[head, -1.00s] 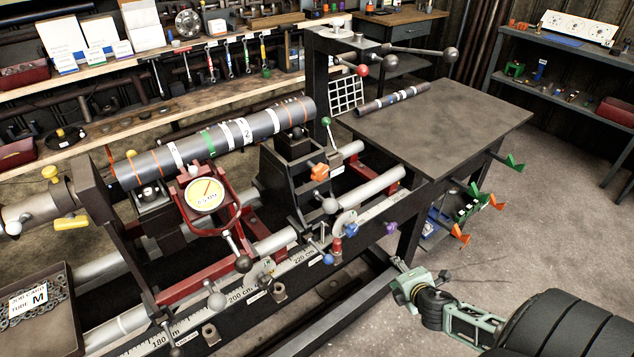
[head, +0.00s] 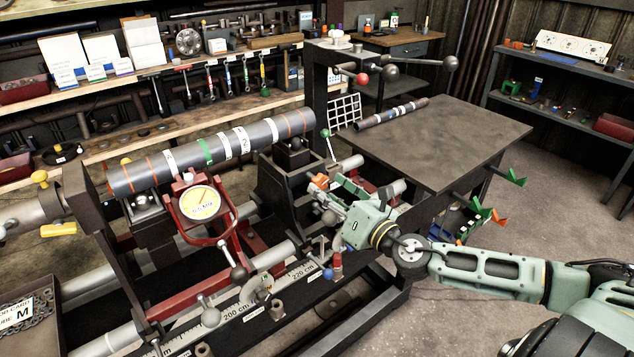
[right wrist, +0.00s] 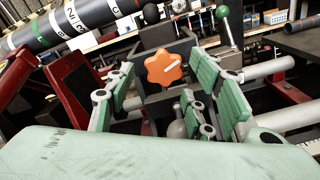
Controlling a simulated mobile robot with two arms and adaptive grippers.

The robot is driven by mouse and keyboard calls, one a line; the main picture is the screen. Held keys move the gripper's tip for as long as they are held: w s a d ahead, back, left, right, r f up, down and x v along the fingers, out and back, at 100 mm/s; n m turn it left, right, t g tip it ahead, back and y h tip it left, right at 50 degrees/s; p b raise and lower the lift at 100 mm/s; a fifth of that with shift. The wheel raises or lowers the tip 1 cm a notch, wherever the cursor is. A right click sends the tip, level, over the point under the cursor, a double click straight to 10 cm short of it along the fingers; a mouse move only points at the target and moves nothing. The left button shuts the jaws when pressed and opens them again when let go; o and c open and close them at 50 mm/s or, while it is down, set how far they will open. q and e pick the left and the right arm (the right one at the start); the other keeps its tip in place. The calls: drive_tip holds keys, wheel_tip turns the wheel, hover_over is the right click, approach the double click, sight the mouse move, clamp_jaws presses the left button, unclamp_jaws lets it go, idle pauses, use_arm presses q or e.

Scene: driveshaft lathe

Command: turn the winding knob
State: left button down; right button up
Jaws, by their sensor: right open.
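An orange star-shaped knob (right wrist: 163,67) with a white mark faces my right wrist camera. In the head view the orange knob (head: 320,182) shows on the dark tailstock block, beside my right fingertips. My left gripper is out of view.
A striped tube (head: 213,150) lies on the lathe supports, with a yellow-faced dial gauge (head: 199,202) in a red frame before it. A green-tipped lever (right wrist: 223,15) stands near the knob. A blue knob (head: 328,273) sits below my gripper. The grey table (head: 450,135) is mostly bare.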

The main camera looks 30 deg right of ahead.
sight(320, 185)
drive_tip(key=shift+w+a+p, duration=0.2)
drive_tip(key=shift+w+p, duration=0.35)
drive_tip(key=shift+w, duration=1.7)
drive_tip(key=shift+c, duration=0.4)
drive_tip(key=c, duration=1)
